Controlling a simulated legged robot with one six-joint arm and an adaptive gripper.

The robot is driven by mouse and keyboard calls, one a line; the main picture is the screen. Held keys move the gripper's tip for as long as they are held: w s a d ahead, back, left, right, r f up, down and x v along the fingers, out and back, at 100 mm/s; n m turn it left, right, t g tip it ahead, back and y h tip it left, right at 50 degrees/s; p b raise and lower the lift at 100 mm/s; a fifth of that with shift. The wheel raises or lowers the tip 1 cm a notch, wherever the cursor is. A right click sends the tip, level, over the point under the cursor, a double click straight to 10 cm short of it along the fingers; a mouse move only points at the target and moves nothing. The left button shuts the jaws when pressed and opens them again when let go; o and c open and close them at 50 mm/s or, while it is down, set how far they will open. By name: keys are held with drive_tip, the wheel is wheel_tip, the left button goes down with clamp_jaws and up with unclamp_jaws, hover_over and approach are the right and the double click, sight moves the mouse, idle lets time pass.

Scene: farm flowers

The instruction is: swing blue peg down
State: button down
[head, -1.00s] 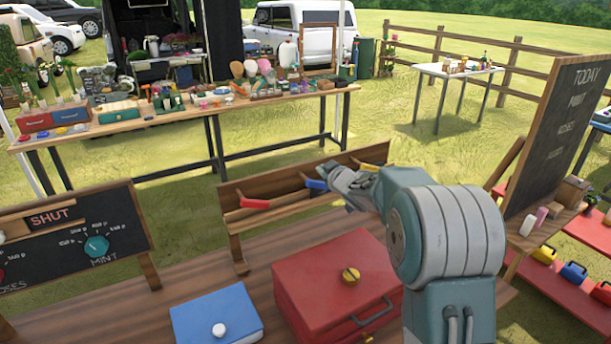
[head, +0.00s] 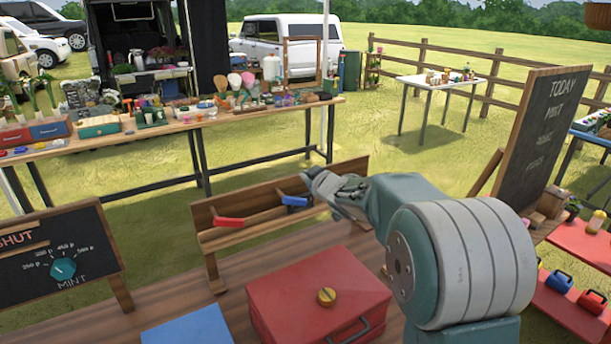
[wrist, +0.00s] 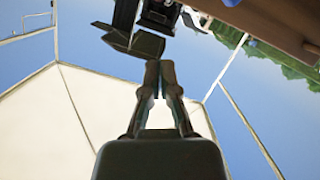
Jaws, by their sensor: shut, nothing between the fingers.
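A wooden rack (head: 345,174) stands at the far edge of the bench. The blue peg (head: 294,201) sticks out from its back board, lying roughly level. The red peg (head: 229,222) is to its left on the same board. My gripper (head: 322,186) is beside and just above the right end of the blue peg; I cannot tell whether they touch. In the wrist view my gripper (wrist: 160,68) has its fingers together with nothing between them. The right part of the rack is hidden behind my gripper and arm.
A red box (head: 285,285) with a yellow knob and a blue box (head: 190,328) sit on the bench in front of the rack. A mint dial board (head: 95,245) stands left, a chalkboard (head: 555,125) right.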

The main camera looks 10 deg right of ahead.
drive_tip(key=s+d+r+m+g+h, duration=0.25)
drive_tip(key=s+d, duration=0.25)
drive_tip(key=s, duration=0.6)
drive_tip(key=s+d+r+m+g+h, duration=0.15)
drive_tip(key=s+d+m+h, duration=0.25)
drive_tip(key=s, duration=0.6)
drive_tip(key=s+a+f+g, duration=0.1)
drive_tip(key=s+f, duration=0.1)
drive_tip(key=s, duration=0.5)
drive_tip(key=s+a+f+m+g+y, duration=0.1)
drive_tip(key=s+a+f+g, duration=0.1)
drive_tip(key=s, duration=0.6)
drive_tip(key=s+a+f+g+y, duration=0.1)
drive_tip(key=s+f+g, duration=0.1)
drive_tip(key=s, duration=0.6)
drive_tip(key=shift+a+f, duration=0.35)
drive_tip(key=shift+f, duration=0.3)
drive_tip(key=shift+m, duration=0.25)
